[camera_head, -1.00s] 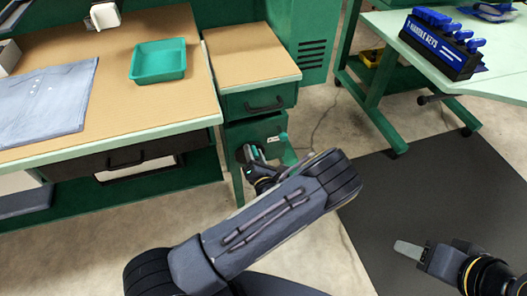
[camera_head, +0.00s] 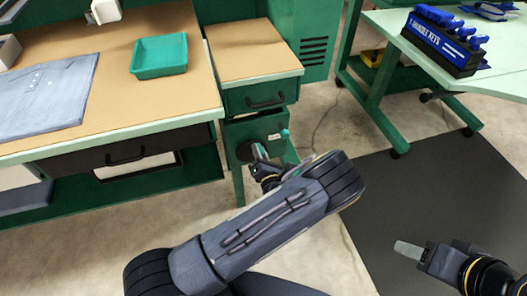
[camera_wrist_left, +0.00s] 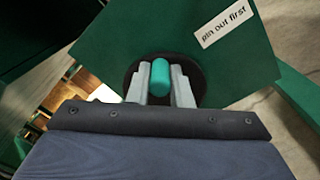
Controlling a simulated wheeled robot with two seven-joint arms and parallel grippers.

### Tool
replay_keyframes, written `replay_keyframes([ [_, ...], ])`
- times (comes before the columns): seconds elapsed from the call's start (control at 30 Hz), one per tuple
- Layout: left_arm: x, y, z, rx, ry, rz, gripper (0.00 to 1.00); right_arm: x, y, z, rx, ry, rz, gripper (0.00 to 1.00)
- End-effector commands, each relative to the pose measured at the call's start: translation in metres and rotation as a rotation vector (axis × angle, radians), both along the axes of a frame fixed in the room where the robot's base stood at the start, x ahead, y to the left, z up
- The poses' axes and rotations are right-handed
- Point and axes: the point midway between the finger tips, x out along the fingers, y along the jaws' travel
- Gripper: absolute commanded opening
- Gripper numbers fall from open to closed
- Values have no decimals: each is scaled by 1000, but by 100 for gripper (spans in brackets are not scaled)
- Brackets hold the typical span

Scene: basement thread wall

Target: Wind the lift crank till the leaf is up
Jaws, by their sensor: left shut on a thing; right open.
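A green panel (camera_head: 238,132) under the small brown-topped side surface (camera_head: 250,54) carries a dark round disc, largely hidden behind my left gripper. In the left wrist view the fingers of my left gripper (camera_wrist_left: 160,85) are shut on the teal crank grip (camera_wrist_left: 160,76), in front of that dark disc (camera_wrist_left: 131,84). The gripper (camera_head: 260,154) is low beside the panel in the head view. A white label reading "pin out first" (camera_wrist_left: 223,24) is on the panel. A small teal knob (camera_head: 285,133) sticks out at its right. My right gripper (camera_head: 409,250) is open and empty over the dark mat.
The workbench (camera_head: 110,45) at left holds a teal tray (camera_head: 159,56) and folded grey-blue cloth (camera_head: 45,95). A pale green table (camera_head: 490,70) at right carries a blue hex key holder (camera_head: 443,43). The dark mat (camera_head: 440,190) is clear around my right gripper.

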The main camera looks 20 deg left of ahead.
Motion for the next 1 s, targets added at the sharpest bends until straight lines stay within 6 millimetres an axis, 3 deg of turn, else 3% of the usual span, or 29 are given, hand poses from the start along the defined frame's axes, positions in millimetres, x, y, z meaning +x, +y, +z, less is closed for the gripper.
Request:
replay_keyframes([
  [0.03,6,-11,-14,-16,8,-20,0,0,0,-9,0,0,0,48],
  [0.17,8,-15,-17,-15,12,-19,0,0,0,-11,0,1,0,48],
  [0.47,8,-15,-18,-15,15,-16,0,0,0,-11,0,0,0,48],
  [0.8,3,-8,-60,-13,20,-11,0,0,0,-40,0,1,0,48],
  [1.0,2,-7,-59,-15,20,-11,0,0,0,-38,0,0,0,48],
])
